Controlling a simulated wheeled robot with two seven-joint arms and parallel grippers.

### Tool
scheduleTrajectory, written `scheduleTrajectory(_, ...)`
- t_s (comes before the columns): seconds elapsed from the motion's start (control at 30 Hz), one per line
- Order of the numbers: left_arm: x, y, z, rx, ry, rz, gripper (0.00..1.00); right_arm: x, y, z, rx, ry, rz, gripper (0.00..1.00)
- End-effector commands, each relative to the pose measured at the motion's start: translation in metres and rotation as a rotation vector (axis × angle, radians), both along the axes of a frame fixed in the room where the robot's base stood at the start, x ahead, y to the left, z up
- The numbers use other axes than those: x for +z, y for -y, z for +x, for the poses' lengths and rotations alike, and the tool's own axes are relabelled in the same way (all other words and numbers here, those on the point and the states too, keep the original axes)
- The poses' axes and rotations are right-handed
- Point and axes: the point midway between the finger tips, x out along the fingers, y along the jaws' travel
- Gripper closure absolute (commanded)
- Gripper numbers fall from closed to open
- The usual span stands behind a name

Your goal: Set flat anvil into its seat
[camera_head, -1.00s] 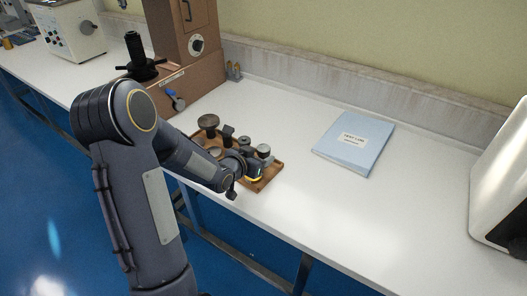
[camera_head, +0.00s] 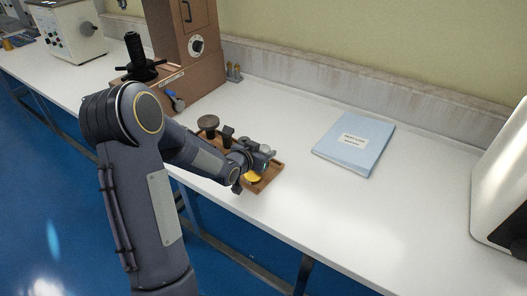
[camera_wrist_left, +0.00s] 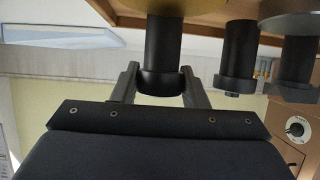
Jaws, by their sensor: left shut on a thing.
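A wooden tray (camera_head: 272,180) on the bench holds several metal and black pieces. My left gripper (camera_head: 258,165) is over its right part, with a yellow disc (camera_head: 253,178) just below. In the left wrist view, which appears upside down, the left gripper (camera_wrist_left: 162,88) is shut on the black stem of a piece with a gold disc, apparently the flat anvil (camera_wrist_left: 163,50). I cannot tell whether it still touches the tray. The brown tester (camera_head: 190,75) at the back left has a black column (camera_head: 134,46) above a handwheel; its seat is not clear. My right gripper is out of view.
Black-stemmed pieces (camera_wrist_left: 238,55) stand beside the held one. A blue folder (camera_head: 354,142) lies right of the tray. A white machine (camera_head: 503,190) stands at the far right. The bench between them is clear.

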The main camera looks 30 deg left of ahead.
Motion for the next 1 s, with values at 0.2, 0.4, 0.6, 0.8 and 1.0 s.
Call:
scheduleTrajectory(0.2, 0.001, 0.000, 0.000, 0.000, 0.002, 0.000, 0.80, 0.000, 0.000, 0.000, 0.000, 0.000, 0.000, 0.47)
scheduleTrajectory(0.4, 0.008, 0.000, 0.000, 0.000, 0.003, 0.001, 0.80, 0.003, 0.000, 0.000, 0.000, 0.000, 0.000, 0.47)
scheduleTrajectory(0.6, 0.015, 0.000, 0.000, 0.000, 0.003, 0.001, 0.80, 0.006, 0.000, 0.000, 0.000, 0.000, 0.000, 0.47)
scheduleTrajectory(0.8, 0.015, 0.000, 0.000, 0.000, 0.002, 0.001, 0.80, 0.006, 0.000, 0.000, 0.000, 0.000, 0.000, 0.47)
scheduleTrajectory(1.0, 0.015, -0.001, -0.005, 0.001, 0.002, 0.000, 0.80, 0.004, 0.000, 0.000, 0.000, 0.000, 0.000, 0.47)
